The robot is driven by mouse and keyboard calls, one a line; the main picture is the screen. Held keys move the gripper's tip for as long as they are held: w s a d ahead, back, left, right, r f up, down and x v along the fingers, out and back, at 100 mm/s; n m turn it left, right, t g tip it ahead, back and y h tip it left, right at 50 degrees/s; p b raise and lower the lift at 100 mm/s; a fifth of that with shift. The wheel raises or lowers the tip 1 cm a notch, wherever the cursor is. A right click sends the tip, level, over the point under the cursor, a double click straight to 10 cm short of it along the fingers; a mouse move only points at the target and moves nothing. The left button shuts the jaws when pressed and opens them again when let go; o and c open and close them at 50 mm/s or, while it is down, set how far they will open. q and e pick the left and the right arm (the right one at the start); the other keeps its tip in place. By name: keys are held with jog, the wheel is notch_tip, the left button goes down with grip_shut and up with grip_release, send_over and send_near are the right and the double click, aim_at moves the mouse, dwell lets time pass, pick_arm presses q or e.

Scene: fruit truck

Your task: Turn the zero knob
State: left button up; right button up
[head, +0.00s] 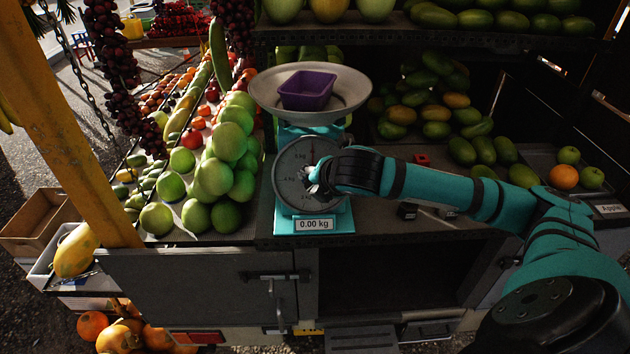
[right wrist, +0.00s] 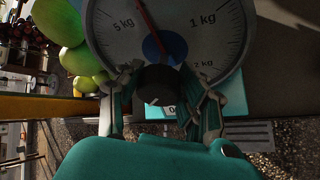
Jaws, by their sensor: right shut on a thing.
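A teal weighing scale (head: 330,225) stands on the counter of the truck. A purple bin (head: 307,91) sits in its white pan (head: 355,88). The round grey dial (head: 289,169) faces me, and its red needle (right wrist: 144,18) points up and slightly left in the right wrist view. The label below reads 0.00 kg. The black zero knob (right wrist: 157,84) with a white mark sits low on the dial, between the fingers of my right gripper (right wrist: 163,92). In the head view my right gripper (head: 314,181) covers the knob. My left gripper is not in view.
Green round fruit (head: 230,141) is piled close to the left of the scale. Mangoes (head: 436,113) lie on shelves behind and to the right. A small red item (head: 422,159) and a black item (head: 407,211) lie near my right arm.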

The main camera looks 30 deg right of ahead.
jog(key=shift+s+f, duration=0.1)
jog(key=shift+f, duration=0.1)
dwell(0.4)
jog(key=o, duration=1.2)
jog(key=shift+r, duration=0.15)
jog(key=v, duration=0.7)
jog(key=shift+s+a+r, duration=0.1)
